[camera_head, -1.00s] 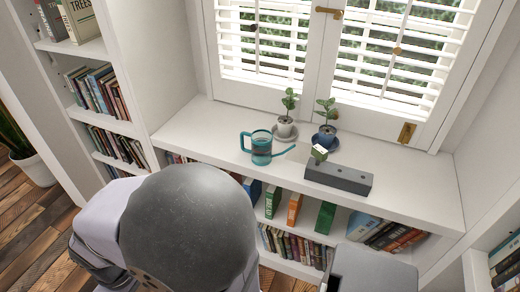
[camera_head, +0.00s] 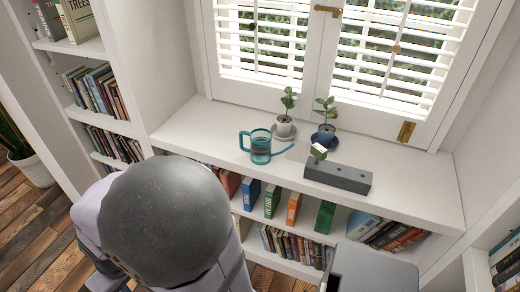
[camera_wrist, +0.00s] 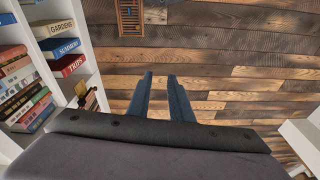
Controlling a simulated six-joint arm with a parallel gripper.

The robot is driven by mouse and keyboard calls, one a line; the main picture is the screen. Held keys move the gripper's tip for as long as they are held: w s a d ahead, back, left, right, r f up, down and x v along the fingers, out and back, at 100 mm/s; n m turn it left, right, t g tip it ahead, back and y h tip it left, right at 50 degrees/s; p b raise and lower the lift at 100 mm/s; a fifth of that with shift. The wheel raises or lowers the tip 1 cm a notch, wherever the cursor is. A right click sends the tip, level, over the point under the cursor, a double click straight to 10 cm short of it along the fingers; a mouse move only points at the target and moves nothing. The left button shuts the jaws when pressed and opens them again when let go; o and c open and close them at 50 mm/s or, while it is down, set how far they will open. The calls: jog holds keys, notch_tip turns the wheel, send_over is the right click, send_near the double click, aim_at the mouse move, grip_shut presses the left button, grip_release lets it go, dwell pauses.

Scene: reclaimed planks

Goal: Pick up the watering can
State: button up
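The teal watering can (camera_head: 260,146) stands upright on the white window-seat shelf (camera_head: 200,129). Its handle is on the left and its spout points right. In the wrist view, my gripper (camera_wrist: 161,75) shows two dark blue fingers with a gap between them and nothing in it. It points over the wooden floor, away from the can, and the can is not in that view. In the head view my gripper is hidden behind my grey arm, below and left of the can.
Books (camera_head: 270,200) fill shelves below. The shelf left of the can is clear.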

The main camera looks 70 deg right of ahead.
jog(key=w+d+m+t+h+b, duration=0.1)
jog(key=w+d+m+t+h, duration=0.1)
jog(key=w+d, duration=0.35)
jog(key=w+d+f+m+t+h+b, duration=0.1)
jog(key=w+d+m+t+h, duration=0.15)
jog(key=d, duration=0.65)
jog(key=w+d+m+t+h+b, duration=0.1)
jog(key=w+d+m+t+h, duration=0.15)
jog(key=d, duration=0.55)
jog(key=s+d+r+m+g+h+b, duration=0.1)
jog(key=s+d+r+m+g+h, duration=0.3)
jog(key=s+d, duration=0.5)
jog(key=s+d+r+m+g+h+b, duration=0.1)
jog(key=s+d+r+m+h, duration=0.2)
jog(key=s+d+h, duration=0.65)
jog(key=shift+w+d+f+y, duration=0.1)
jog(key=shift+w+d+y, duration=0.5)
jog(key=shift+d, duration=0.85)
jog(key=shift+w+d+f+y, duration=0.1)
jog(key=shift+w+d+y, duration=0.2)
jog(key=shift+w+d, duration=0.8)
jog(key=shift+w+d+y, duration=0.35)
jog(key=shift+d+y, duration=0.1)
jog(key=shift+d, duration=1.35)
jog(key=shift+s+x, duration=0.1)
jog(key=shift+x, duration=1.2)
jog(key=shift+s+x, duration=0.15)
jog(key=shift+x, duration=1.15)
jog(key=shift+f, duration=0.15)
jog(key=shift+c, duration=0.2)
